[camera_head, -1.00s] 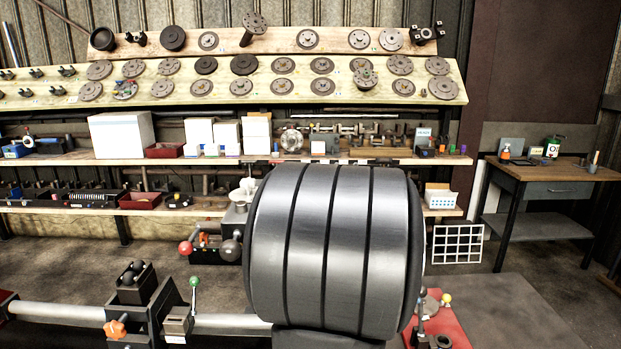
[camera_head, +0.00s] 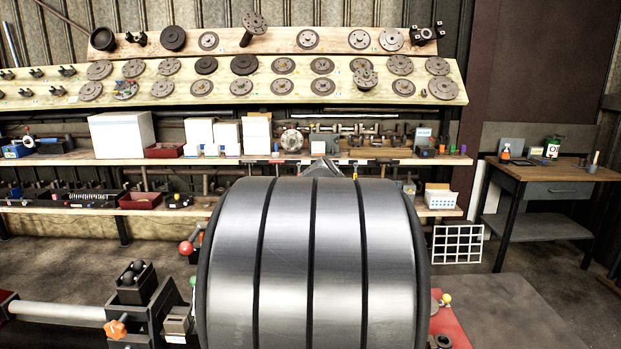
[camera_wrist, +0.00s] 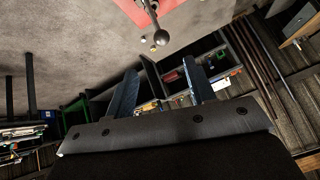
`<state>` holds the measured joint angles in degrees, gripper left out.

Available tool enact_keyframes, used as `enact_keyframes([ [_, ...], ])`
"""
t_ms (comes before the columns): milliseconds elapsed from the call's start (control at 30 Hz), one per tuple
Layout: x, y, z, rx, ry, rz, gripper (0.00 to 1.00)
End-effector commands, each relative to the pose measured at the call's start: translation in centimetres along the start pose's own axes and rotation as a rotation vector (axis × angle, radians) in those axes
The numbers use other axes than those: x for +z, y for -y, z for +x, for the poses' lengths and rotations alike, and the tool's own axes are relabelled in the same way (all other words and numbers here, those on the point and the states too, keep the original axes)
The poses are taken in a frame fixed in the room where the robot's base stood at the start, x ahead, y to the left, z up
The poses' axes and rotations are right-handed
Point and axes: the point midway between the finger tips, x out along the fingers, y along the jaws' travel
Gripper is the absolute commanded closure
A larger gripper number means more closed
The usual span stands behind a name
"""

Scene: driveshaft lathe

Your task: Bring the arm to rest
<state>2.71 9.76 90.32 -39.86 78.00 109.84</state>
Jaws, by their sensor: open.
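My gripper (camera_wrist: 161,86) shows in the wrist view with its two fingers apart and nothing between them. The fingers point toward the lathe area and shelves beyond, touching nothing that I can see. In the head view my large grey arm link (camera_head: 312,265) fills the lower middle and hides much of the lathe (camera_head: 70,312). The gripper itself cannot be made out in the head view.
The red part with the yellow knob (camera_head: 446,298) is right of my arm. A ball-ended lever (camera_wrist: 161,38) shows in the wrist view. Shelves (camera_head: 80,160) of flanges and boxes stand behind. A workbench (camera_head: 550,172) is at right, with open floor (camera_head: 520,310) before it.

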Motion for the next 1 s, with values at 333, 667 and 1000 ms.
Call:
enact_keyframes([
  [333, -0.1, -0.1, 7.2, 0.005, -0.002, -0.001, 0.50],
  [667, -0.9, 0.2, 13.2, 0.000, -0.002, 0.005, 0.50],
  [1000, -3.9, 0.9, 15.3, 0.041, 0.140, 0.012, 0.50],
])
